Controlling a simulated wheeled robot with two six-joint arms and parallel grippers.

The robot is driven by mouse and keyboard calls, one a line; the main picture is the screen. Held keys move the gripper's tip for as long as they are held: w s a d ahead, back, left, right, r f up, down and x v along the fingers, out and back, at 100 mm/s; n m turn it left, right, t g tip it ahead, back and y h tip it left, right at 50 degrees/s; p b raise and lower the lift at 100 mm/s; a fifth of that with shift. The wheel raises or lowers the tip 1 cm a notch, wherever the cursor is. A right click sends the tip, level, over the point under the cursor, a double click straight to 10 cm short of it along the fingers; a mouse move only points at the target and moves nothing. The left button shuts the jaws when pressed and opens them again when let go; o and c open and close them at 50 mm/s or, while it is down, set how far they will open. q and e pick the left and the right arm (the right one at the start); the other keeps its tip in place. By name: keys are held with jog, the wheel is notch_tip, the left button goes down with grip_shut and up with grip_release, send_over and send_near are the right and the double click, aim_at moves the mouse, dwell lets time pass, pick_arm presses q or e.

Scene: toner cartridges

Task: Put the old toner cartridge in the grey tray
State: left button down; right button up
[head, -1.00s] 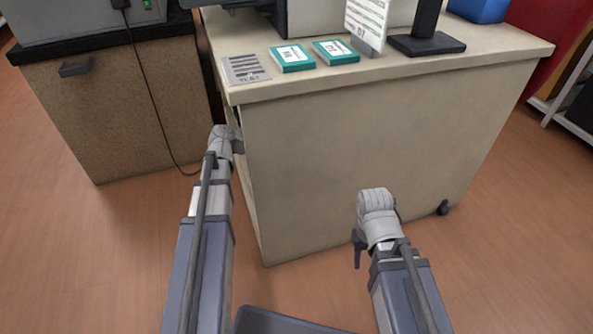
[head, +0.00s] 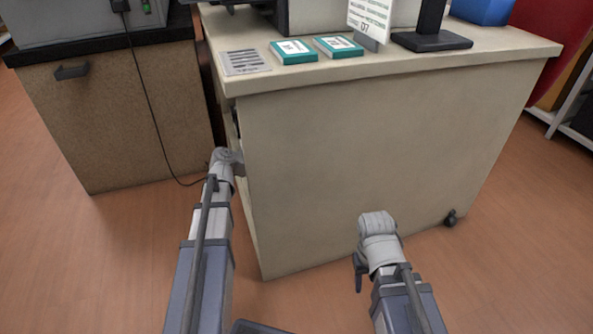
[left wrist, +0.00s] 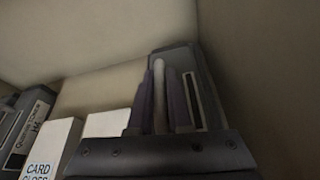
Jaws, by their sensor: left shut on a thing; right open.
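My left gripper (left wrist: 161,98) is shut on a grey toner cartridge (left wrist: 172,58), with a pale upright ridge of it between the two fingers. Whether this cartridge is the old one cannot be told. In the head view my left arm reaches to the left side of the counter, where the counter hides the fingers. My right gripper (head: 358,272) hangs low in front of the counter, open and empty, its fingers seen partly edge-on. A dark-grey labelled unit (left wrist: 28,128) stands at the left of the left wrist view. I see no grey tray for certain.
White boxes (left wrist: 52,150), one lettered CARD GLOSS, stand beside the left gripper between pale walls. The counter (head: 360,160) has two teal-edged boxes (head: 293,51), a printed sheet (head: 245,62) and a sign (head: 369,20) on top. A brown cabinet (head: 115,125) stands left; the floor in front is clear.

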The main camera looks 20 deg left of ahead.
pick_arm(q)
jog(key=c, duration=1.3)
grip_release()
jog(key=shift+f, duration=0.1)
jog(key=o, duration=0.5)
jog(key=shift+c, duration=0.2)
jog(key=shift+r, duration=0.3)
jog(key=p+v, duration=0.4)
jog(key=v, duration=0.7)
jog(key=shift+s, duration=0.1)
jog(key=shift+s+a+r, duration=0.15)
jog(key=shift+s+a, duration=0.05)
jog(key=shift+a, duration=0.1)
